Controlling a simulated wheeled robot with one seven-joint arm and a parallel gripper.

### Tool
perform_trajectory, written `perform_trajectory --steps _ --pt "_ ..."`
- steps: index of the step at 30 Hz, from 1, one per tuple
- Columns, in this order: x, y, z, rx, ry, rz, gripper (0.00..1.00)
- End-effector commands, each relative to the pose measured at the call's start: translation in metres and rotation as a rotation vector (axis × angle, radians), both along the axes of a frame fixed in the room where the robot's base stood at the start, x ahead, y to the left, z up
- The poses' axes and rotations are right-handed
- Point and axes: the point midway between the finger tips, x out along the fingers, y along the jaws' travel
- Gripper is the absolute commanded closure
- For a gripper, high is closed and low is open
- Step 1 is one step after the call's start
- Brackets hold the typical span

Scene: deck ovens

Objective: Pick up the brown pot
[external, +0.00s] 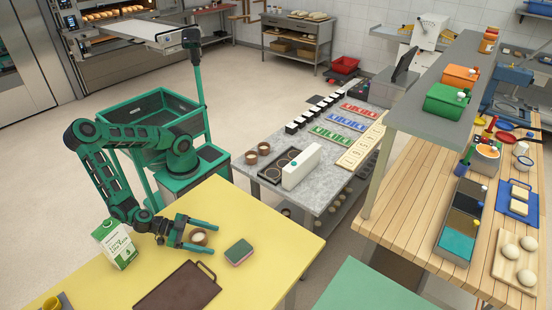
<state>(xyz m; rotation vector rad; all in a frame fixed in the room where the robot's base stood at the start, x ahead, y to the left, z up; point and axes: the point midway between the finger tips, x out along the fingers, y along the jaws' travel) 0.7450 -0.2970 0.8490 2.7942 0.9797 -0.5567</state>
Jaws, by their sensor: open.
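A small brown pot (198,237) with a pale top stands on the yellow table (100,275). My gripper (211,237) reaches in low over the table from the left. Its two green fingers are spread apart, one on the far side of the pot and one on the near side. The pot appears to lie between the fingers, with the fingertips extending past it to the right. I cannot tell whether either finger touches it. Two similar brown pots, (251,157) and (264,148), stand on the grey counter behind.
A green and white carton (114,244) stands left of my gripper. A green-topped sponge (239,252) lies to the right of the fingertips. A brown board (176,288) lies at the front. The grey counter holds a white box (301,166) beside a dark tray.

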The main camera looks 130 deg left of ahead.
Motion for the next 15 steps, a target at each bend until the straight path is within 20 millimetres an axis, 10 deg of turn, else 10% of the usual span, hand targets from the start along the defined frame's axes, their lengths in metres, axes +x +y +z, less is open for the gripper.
perform_trajectory --steps 4,11,15 --pt "-0.0002 -0.0003 0.0002 0.000 0.000 0.000 0.24" --pt "-0.0003 -0.0007 0.0002 -0.001 0.001 -0.001 0.74" --pt "-0.0002 -0.0007 0.0004 0.000 0.000 -0.001 0.74"
